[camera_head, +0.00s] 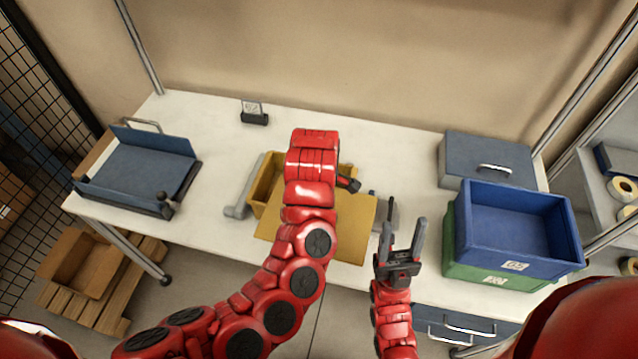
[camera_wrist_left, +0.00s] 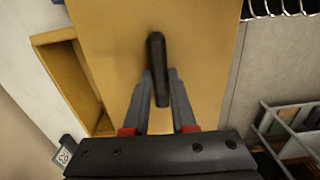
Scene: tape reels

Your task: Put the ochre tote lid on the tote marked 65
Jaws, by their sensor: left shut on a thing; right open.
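The ochre tote lid (camera_head: 345,242) is a flat plate over the front right part of the ochre tote (camera_head: 262,186) at the table's middle. In the left wrist view my left gripper (camera_wrist_left: 160,85) is shut on the black handle of the lid (camera_wrist_left: 205,50). There the tote (camera_wrist_left: 72,75) shows its open inside left of the lid, so the lid is off to one side. I cannot tell the gap between them. In the head view my left arm hides the left fingertips and part of the tote. My right gripper (camera_head: 405,228) is open and empty, right of the lid.
A blue crate (camera_head: 520,225) sits on a green crate (camera_head: 495,275) at right, before a grey-blue case (camera_head: 487,160). A blue tray (camera_head: 140,172) lies at left. A small card stand (camera_head: 253,112) is at the back. Grey brackets (camera_head: 243,195) flank the tote. Labels are hard to read.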

